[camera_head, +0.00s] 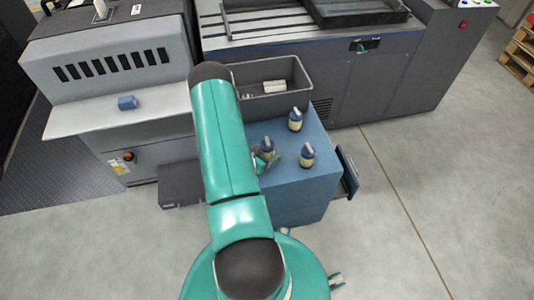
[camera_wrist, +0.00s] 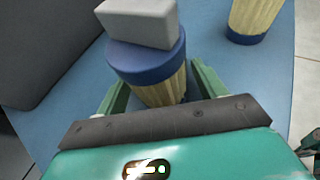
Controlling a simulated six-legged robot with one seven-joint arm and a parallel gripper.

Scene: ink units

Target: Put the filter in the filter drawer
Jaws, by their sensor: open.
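Several filters with blue caps, pale grey top blocks and yellowish pleated bodies stand upright on a blue cabinet. One filter (camera_head: 267,145) is by my gripper (camera_head: 266,160), and it also shows in the wrist view (camera_wrist: 148,63). In the wrist view my gripper (camera_wrist: 158,82) is open, with one green finger on each side of this filter's body. I cannot tell whether the fingers touch it. Two other filters, one at the back (camera_head: 295,120) and one at the right (camera_head: 307,155), stand apart. A drawer (camera_head: 347,172) is pulled out at the cabinet's right side; its inside is mostly hidden.
The blue cabinet top (camera_head: 280,178) is bare around the filters. A grey bin (camera_head: 272,90) with a pale item stands behind. A dark open box or drawer (camera_head: 180,186) juts out at the left. Floor at right is clear.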

